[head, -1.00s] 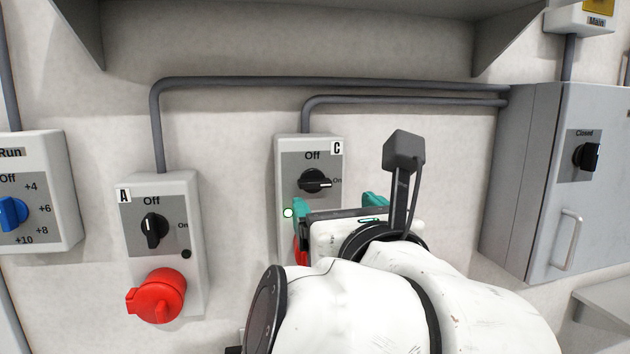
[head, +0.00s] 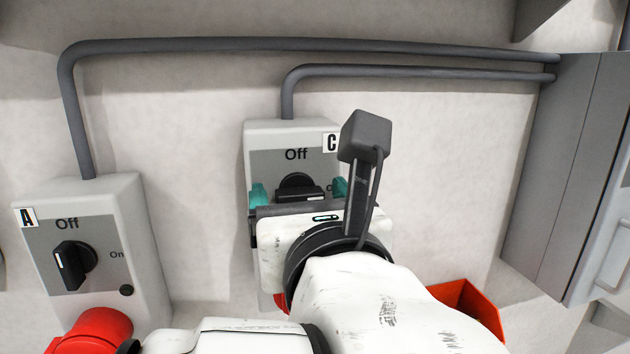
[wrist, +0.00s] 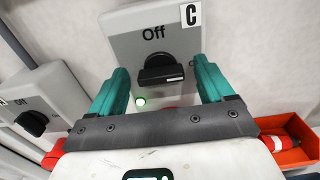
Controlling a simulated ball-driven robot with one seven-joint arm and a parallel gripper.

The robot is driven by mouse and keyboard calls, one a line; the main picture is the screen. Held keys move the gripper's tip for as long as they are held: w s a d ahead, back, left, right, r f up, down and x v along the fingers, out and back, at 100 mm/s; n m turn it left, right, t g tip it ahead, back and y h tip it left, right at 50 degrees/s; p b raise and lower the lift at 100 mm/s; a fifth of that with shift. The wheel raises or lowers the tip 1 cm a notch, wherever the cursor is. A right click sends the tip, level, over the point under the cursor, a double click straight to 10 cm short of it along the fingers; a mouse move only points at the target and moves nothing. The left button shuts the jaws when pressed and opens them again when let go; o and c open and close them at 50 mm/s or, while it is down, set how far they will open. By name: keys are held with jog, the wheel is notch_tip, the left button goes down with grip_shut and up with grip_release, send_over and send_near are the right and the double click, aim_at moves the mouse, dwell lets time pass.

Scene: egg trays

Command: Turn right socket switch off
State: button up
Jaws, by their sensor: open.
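The right socket box, labelled C (head: 282,132), is on the wall with a black rotary switch (head: 300,186). It also shows in the wrist view, where the switch knob (wrist: 160,70) lies roughly level, turned toward On, and a green lamp (wrist: 140,101) is lit. My gripper (head: 299,192) is in front of box C with its teal fingers apart, one on each side of the knob. In the wrist view the open fingers (wrist: 160,80) have nothing between them but the view of the knob; I cannot tell whether they touch it. My gripper hides the lower part of the box.
Box A (head: 150,240) stands to the left, its switch (head: 73,265) upright at Off, with a red socket (head: 95,330) below. A grey cabinet (head: 565,180) is at the right. An orange-red bin (head: 468,300) is lower right. Grey conduits run above.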

jog(key=shift+w, duration=0.2)
jog(key=shift+c, duration=0.5)
jog(key=c, duration=0.9)
jog(key=shift+c, duration=0.2)
